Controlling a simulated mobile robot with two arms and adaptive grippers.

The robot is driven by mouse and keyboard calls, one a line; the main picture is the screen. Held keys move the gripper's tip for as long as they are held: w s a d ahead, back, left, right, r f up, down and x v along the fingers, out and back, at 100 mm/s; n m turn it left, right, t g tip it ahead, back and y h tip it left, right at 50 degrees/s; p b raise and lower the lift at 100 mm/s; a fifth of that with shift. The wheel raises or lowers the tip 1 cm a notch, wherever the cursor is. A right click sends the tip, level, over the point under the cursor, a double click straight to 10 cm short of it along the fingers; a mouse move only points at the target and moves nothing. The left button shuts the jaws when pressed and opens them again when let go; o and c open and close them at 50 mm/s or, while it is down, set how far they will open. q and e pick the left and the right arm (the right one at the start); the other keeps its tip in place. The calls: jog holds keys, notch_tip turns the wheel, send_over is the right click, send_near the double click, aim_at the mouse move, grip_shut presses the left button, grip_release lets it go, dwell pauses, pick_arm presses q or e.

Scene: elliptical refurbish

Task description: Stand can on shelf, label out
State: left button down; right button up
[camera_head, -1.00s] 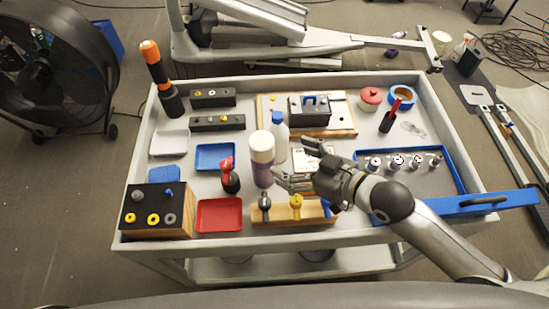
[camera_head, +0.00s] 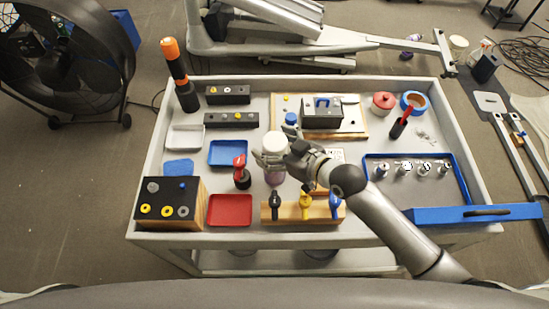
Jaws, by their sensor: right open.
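The can (camera_head: 275,142), with a white top and a purple lower body, stands upright on the cart's top near the middle. My right gripper (camera_head: 271,160) is open at the can's upper part, its fingers overlapping it in the picture. I cannot tell whether the fingers touch it. The fingers hide the can's middle, and no label can be made out. The cart's lower shelf (camera_head: 290,262) shows below the front edge, partly hidden by the cart top. My left gripper is out of view.
A blue-capped bottle (camera_head: 291,118) stands close behind my right gripper, mostly hidden. A red-handled tool (camera_head: 240,170) stands left of the can. A wooden block with knobs (camera_head: 290,213) lies in front. A blue tray (camera_head: 455,160) with several small parts is at right.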

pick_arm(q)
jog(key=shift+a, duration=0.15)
pick_arm(e)
jog(key=c, duration=0.7)
grip_shut()
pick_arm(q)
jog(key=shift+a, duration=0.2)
pick_arm(e)
jog(key=shift+r, duration=0.1)
jog(key=shift+r, duration=0.1)
